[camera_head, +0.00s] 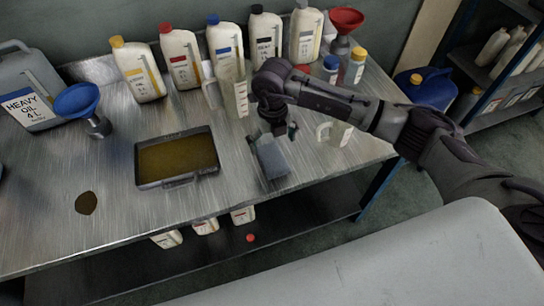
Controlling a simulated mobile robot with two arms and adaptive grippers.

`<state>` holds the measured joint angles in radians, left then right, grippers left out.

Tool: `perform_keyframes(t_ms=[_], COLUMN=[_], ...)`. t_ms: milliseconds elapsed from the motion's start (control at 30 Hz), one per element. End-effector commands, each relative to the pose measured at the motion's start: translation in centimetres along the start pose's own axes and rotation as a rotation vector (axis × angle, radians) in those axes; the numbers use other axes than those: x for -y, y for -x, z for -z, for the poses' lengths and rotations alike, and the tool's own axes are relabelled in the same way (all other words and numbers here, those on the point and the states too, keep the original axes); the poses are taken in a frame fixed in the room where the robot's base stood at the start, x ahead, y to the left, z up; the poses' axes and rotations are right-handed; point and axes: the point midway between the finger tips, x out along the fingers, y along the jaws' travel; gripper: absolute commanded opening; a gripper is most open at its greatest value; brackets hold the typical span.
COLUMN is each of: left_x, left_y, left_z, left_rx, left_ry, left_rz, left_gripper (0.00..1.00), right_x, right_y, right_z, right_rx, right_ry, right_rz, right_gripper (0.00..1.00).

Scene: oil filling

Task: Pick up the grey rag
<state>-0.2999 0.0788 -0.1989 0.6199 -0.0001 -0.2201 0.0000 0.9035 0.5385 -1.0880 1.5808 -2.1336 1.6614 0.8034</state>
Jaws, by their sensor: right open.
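The grey rag (270,161) lies on the metal workbench near its front edge, to the right of the oil tray. My right gripper (276,133) points down just above the back end of the rag. Its fingers are open, and I cannot tell whether they touch the cloth. The gripper hides part of the bench behind the rag. My left gripper is not in view.
A tray of brown oil (178,160) sits left of the rag, and a dark oil spot (86,203) lies farther left. A clear measuring jug (236,98) stands behind. Several oil bottles line the back, with a blue funnel (92,117) at left.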

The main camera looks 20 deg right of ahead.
Motion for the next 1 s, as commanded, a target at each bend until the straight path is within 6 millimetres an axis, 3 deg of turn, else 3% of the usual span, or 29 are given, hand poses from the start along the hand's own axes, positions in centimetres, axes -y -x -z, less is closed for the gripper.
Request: perform_keyframes(t_ms=[167,333,500,733,767,1000], left_x=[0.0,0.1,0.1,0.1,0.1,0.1], left_y=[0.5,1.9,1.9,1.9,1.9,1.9], left_z=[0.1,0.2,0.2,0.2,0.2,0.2], left_rx=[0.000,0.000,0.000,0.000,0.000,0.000], left_ry=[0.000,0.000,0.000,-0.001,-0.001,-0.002], left_rz=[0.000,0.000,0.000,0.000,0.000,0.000], left_gripper=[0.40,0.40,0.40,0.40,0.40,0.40], right_x=[-0.1,-0.3,-0.3,-0.3,-0.3,-0.3], right_y=[-1.1,-3.5,-5.5,-5.8,-5.8,-5.8], right_z=[0.1,0.3,0.2,0.2,0.2,0.2], right_rx=[-0.003,-0.004,-0.002,0.001,0.001,0.000], right_ry=[0.000,0.000,0.001,0.002,0.002,0.001], right_rz=[-0.001,-0.001,-0.001,-0.002,-0.002,-0.002], right_gripper=[1.00,1.00,1.00,1.00,0.98,0.58])
